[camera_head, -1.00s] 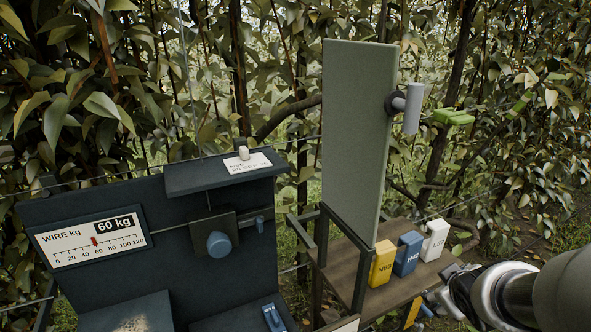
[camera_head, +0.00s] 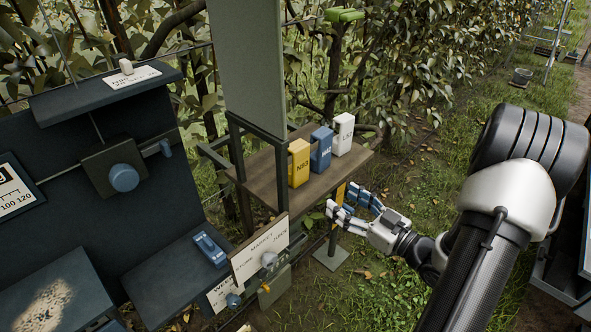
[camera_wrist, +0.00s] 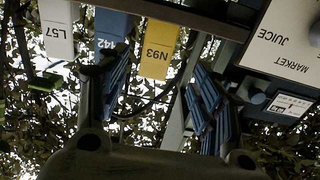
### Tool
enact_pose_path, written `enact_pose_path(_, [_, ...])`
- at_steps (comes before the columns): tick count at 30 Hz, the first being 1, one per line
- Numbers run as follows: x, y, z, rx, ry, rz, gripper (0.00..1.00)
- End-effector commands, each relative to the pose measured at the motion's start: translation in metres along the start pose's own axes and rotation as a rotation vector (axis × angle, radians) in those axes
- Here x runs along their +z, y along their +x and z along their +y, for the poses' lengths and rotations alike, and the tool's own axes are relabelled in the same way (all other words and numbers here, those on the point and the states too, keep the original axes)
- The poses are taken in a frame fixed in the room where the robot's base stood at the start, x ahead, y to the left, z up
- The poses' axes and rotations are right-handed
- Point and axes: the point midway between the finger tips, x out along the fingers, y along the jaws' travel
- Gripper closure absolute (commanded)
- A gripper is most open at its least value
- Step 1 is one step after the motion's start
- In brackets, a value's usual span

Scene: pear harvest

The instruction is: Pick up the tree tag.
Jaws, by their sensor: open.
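Three upright lettered blocks stand in a row on a brown shelf (camera_head: 262,166): yellow N93 (camera_head: 299,163), blue H42 (camera_head: 321,149) and white L57 (camera_head: 342,134). Which thing is the tree tag I cannot tell for sure. My gripper (camera_head: 350,208) is open and empty, below and in front of the shelf's right end, apart from the blocks. In the wrist view, the blocks N93 (camera_wrist: 158,52), H42 (camera_wrist: 112,26) and L57 (camera_wrist: 56,28) appear upside down beyond my open gripper (camera_wrist: 160,92).
A yellow upright strip (camera_head: 340,192) shows below the shelf, behind my fingers. A tall green panel (camera_head: 247,65) rises at the shelf's left. A market/juice sign (camera_head: 258,250) with a knob stands at the front, beside a dark console (camera_head: 60,170).

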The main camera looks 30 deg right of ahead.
Motion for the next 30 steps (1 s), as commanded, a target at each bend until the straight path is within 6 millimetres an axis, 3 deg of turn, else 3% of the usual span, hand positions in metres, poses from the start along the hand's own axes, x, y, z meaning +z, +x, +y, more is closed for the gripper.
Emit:
enact_pose_path(12, [0.001, 0.09, -0.002, -0.006, -0.005, -0.001, 0.4])
enact_pose_path(22, [0.0, 0.118, -0.001, -0.003, -0.006, -0.002, 0.4])
enact_pose_path(30, [-0.001, 0.157, -0.002, -0.004, -0.006, -0.002, 0.4])
